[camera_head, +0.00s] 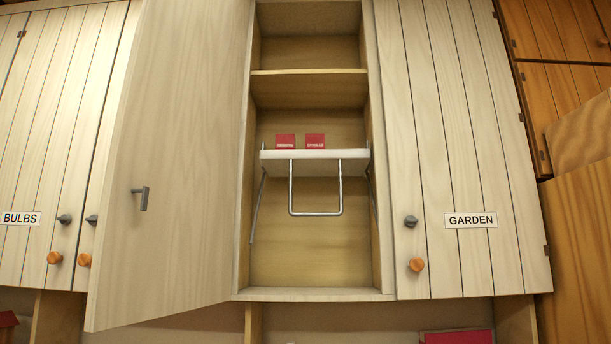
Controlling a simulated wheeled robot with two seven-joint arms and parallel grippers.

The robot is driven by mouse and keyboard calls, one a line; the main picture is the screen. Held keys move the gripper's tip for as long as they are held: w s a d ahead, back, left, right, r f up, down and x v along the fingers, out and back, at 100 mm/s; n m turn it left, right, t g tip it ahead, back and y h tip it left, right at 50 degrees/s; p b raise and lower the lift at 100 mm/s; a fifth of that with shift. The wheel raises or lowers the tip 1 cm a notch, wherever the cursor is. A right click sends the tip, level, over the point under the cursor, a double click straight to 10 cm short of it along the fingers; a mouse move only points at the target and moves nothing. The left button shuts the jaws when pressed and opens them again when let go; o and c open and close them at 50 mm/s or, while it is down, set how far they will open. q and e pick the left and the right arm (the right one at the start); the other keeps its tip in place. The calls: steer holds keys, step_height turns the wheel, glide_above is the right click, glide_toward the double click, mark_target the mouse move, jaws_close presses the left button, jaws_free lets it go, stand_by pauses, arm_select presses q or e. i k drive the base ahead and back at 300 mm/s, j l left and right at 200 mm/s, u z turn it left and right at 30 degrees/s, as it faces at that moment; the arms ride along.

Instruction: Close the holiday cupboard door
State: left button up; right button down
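The cupboard in the middle stands open. Its pale wood door (185,130) is swung out to the left, and a dark grey handle or catch (142,197) sits on the face I see. No label shows on this face, so I cannot read a holiday name. Inside the open cupboard (312,240) are a wooden shelf (308,87) and a white pull-down shelf (314,161) with a metal bar handle (316,213). Two small red boxes, one left (285,141) and one right (315,141), stand on the white shelf. Neither of my grippers is in view.
A closed cupboard labelled GARDEN (471,220) is on the right, with an orange knob (416,265). A closed cupboard labelled BULBS (21,218) is on the left, partly covered by the open door. Orange-brown wooden cabinets (590,220) stand at the far right.

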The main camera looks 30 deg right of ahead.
mark_target(177, 127)
steer(key=i+j+z, duration=0.5)
steer(key=i+j, duration=0.15)
steer(key=j, duration=0.2)
steer(key=i+j+z, duration=0.25)
steer(key=j, duration=0.2)
steer(key=k+j+z, duration=0.2)
steer(key=j, duration=0.2)
steer(key=j+z, duration=0.25)
steer(key=j, duration=0.15)
steer(key=k+j+z, duration=0.2)
steer(key=j, duration=0.2)
steer(key=k+j+z, duration=0.1)
steer(key=j+z, duration=0.15)
steer(key=k+j+z, duration=0.2)
steer(key=j, duration=0.2)
steer(key=k+j+z, duration=0.2)
steer(key=k, duration=0.25)
